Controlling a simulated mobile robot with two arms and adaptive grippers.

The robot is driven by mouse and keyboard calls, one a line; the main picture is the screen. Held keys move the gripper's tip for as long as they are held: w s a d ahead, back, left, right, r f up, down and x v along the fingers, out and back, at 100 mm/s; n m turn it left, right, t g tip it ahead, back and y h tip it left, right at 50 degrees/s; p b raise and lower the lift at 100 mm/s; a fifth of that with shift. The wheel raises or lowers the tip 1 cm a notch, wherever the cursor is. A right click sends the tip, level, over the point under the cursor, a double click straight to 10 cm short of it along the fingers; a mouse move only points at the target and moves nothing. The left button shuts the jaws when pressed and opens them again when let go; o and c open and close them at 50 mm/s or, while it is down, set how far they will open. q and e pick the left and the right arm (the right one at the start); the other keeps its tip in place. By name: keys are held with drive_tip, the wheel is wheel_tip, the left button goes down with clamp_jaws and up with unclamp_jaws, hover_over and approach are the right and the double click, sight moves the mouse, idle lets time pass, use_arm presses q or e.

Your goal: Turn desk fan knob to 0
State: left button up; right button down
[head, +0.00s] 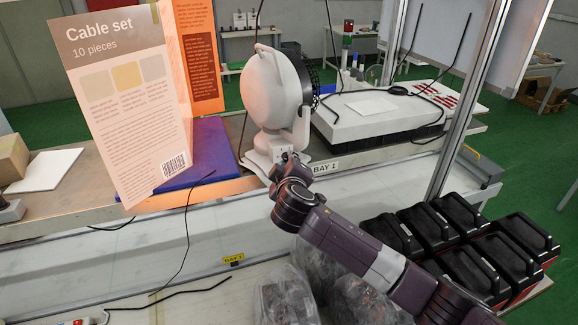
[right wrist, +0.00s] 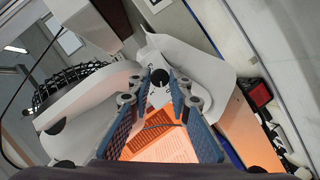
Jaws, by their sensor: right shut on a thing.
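The white desk fan (head: 268,90) with a black grille stands on the bench shelf in the head view, seen from its side and back. In the right wrist view its white body (right wrist: 92,105) and black grille (right wrist: 70,82) are at the left. My right gripper (head: 284,157) reaches the fan's base in the head view and hides the knob there. In the right wrist view the blue-padded fingers of that gripper (right wrist: 160,84) are shut on the small dark knob (right wrist: 159,77). The knob's setting cannot be read. My left gripper is not in view.
A large cable-set card (head: 125,105) and a blue mat (head: 208,150) are left of the fan. A white case (head: 375,110) lies to its right. Several black-and-red boxes (head: 470,210) stand at the lower right, beside a metal post (head: 465,105).

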drive_tip(key=shift+a+f+n+t+h+b, duration=0.15)
drive_tip(key=shift+n+t+h+b, duration=0.25)
drive_tip(key=shift+n+b, duration=0.5)
drive_tip(key=shift+f+n+t+h+b, duration=0.1)
drive_tip(key=shift+n+t+h+b, duration=0.2)
drive_tip(key=shift+n+t+b, duration=0.55)
drive_tip(key=shift+n+g, duration=0.35)
drive_tip(key=c, duration=1.8)
unclamp_jaws()
drive_tip(key=shift+o, duration=0.2)
drive_tip(key=shift+s, duration=0.15)
drive_tip(key=s+r, duration=0.1)
drive_tip(key=s, duration=0.6)
drive_tip(key=shift+s+a, duration=0.3)
drive_tip(key=shift+s, duration=0.1)
